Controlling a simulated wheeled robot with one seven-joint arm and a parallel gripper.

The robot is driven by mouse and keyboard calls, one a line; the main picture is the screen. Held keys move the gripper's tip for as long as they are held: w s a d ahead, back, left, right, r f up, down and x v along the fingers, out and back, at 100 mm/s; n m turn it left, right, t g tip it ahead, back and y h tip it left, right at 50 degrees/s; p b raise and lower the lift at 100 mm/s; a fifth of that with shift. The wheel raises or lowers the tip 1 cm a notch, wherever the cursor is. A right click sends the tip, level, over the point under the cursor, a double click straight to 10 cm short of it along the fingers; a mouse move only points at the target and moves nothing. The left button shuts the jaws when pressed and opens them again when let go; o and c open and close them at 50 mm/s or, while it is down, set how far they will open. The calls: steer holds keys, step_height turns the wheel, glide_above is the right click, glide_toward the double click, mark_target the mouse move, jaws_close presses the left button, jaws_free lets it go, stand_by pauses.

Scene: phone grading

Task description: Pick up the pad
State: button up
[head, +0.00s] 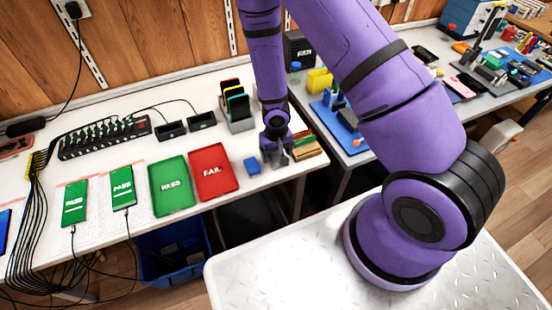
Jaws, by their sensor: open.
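My purple arm reaches down over the right end of the white bench, and my gripper (275,158) is low there with its fingers open. A small blue block (252,166), which may be the pad, lies on the bench just left of my gripper. A tan and brown block (306,152) lies just right of my gripper, partly hidden behind its fingers. I cannot tell for sure which of these is the pad. Nothing shows held between the fingers, but the view there is small.
A red FAIL tray (213,190) and a green PASS tray (171,207) lie left of the blue block. A rack of phones (238,122) stands behind. Two phones (75,202) with green screens lie farther left. A blue bin (175,254) is under the bench.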

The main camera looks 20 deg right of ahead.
steer(key=shift+f, duration=1.1)
steer(key=c, duration=1.1)
steer(key=shift+r, duration=0.2)
